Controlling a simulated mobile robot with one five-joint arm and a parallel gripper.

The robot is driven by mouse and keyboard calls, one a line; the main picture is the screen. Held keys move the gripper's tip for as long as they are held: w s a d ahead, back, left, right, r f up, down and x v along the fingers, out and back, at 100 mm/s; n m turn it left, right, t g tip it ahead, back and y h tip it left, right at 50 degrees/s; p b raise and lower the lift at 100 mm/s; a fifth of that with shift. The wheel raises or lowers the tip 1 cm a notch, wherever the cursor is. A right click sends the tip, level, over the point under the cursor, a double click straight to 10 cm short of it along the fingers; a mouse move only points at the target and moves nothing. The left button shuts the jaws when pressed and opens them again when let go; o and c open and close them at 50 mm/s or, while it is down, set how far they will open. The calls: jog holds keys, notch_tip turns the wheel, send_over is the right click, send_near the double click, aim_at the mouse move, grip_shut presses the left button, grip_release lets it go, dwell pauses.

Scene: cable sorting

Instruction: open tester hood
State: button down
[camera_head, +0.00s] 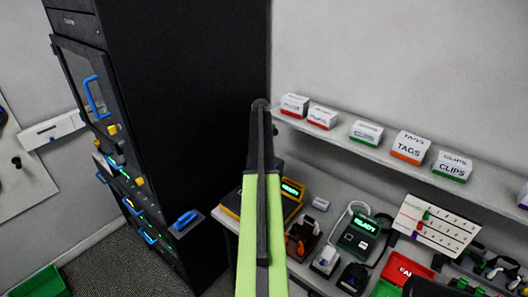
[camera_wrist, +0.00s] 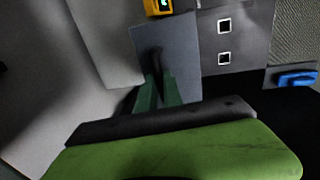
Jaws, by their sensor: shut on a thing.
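A yellow device with a lit green display (camera_head: 291,188) stands on the bench, partly behind my arm in the head view. A yellow unit with a small lit display (camera_wrist: 158,6) shows at the top edge of the wrist view. Below it is a flat grey panel (camera_wrist: 178,38), which may be the tester hood. My gripper (camera_wrist: 158,82), with green fingers, is shut on a thin dark piece at this panel, perhaps its handle. The contact is dark and partly hidden. In the head view my arm hides the gripper.
A tall black rack cabinet (camera_head: 185,110) with blue handles stands left. A shelf (camera_head: 385,155) with labelled boxes runs along the wall. A device reading READY (camera_head: 360,236), a red FAIL bin (camera_head: 402,268) and a numbered white board (camera_head: 436,226) crowd the bench at right.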

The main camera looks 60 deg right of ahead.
jog(key=shift+s+d, duration=0.15)
jog(key=shift+d, duration=0.05)
jog(key=c, duration=1.5)
grip_release()
jog(key=shift+s+a+r, duration=0.1)
jog(key=shift+s+r, duration=0.05)
jog(key=shift+w, duration=0.2)
notch_tip(320, 180, up, 12)
jog(key=a+p, duration=0.2)
jog(key=p, duration=0.9)
jog(key=shift+w+p, duration=0.15)
jog(key=shift+p, duration=0.25)
